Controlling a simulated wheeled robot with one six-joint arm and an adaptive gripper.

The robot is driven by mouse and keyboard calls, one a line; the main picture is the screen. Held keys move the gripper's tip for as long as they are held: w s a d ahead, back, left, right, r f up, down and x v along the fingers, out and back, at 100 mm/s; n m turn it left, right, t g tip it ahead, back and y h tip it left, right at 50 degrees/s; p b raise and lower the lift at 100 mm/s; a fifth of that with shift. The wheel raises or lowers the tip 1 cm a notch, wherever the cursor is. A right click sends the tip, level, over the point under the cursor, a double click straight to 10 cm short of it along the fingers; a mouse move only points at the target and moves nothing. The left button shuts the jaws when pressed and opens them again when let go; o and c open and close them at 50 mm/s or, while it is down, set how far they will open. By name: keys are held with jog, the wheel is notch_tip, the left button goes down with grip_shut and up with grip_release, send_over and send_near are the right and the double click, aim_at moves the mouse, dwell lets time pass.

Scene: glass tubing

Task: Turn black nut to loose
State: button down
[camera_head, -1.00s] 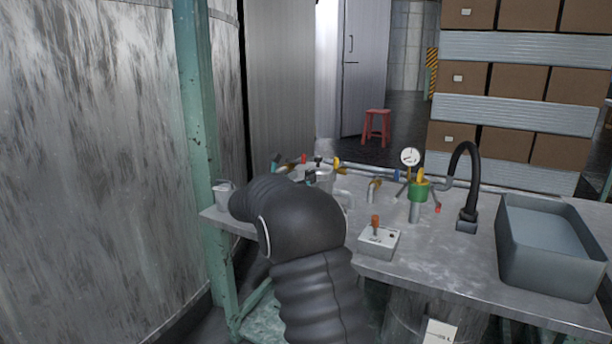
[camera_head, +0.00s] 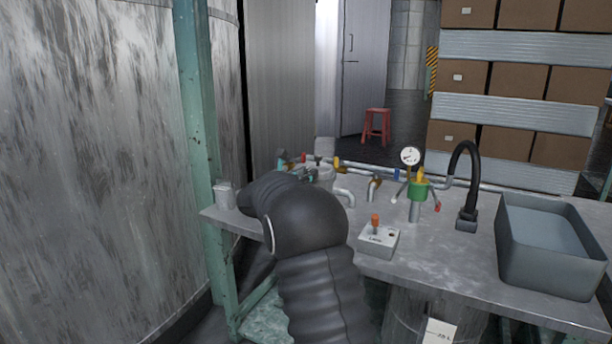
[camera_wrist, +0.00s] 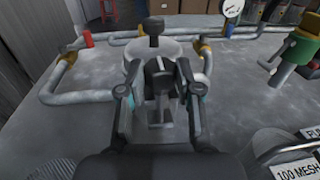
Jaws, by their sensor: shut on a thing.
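In the wrist view, a black nut (camera_wrist: 158,72) with a winged top sits in front of a pale grey round vessel (camera_wrist: 150,55). My gripper (camera_wrist: 155,84) has one finger on each side of the nut and is shut on it. The lower part of the nut and its stem are partly hidden between the fingers. A second black knob (camera_wrist: 154,27) stands upright behind, on top of the vessel. In the head view, my arm covers much of this area, and the nut cannot be made out clearly there.
Grey pipes with yellow fittings (camera_wrist: 205,50) run around the vessel. A green valve body (camera_head: 418,191), a pressure gauge (camera_head: 410,156), a switch box (camera_head: 379,239), a black curved tap (camera_head: 467,185) and a grey basin (camera_head: 550,262) stand on the bench to the right.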

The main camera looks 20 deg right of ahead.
jog(key=shift+f, duration=0.1)
jog(key=n+t+y+b, duration=0.1)
jog(key=t+y+b, duration=0.1)
jog(key=b, duration=0.1)
jog(key=n+t+y+b, duration=0.2)
jog(key=b, duration=0.1)
jog(key=n+t+y+b, duration=0.2)
jog(key=b, duration=0.1)
jog(key=shift+s+d, duration=0.35)
jog(key=shift+s, duration=0.05)
jog(key=shift+n+t+y, duration=0.4)
jog(key=shift+n, duration=0.1)
jog(key=c, duration=0.8)
grip_release()
jog(key=shift+o, duration=0.2)
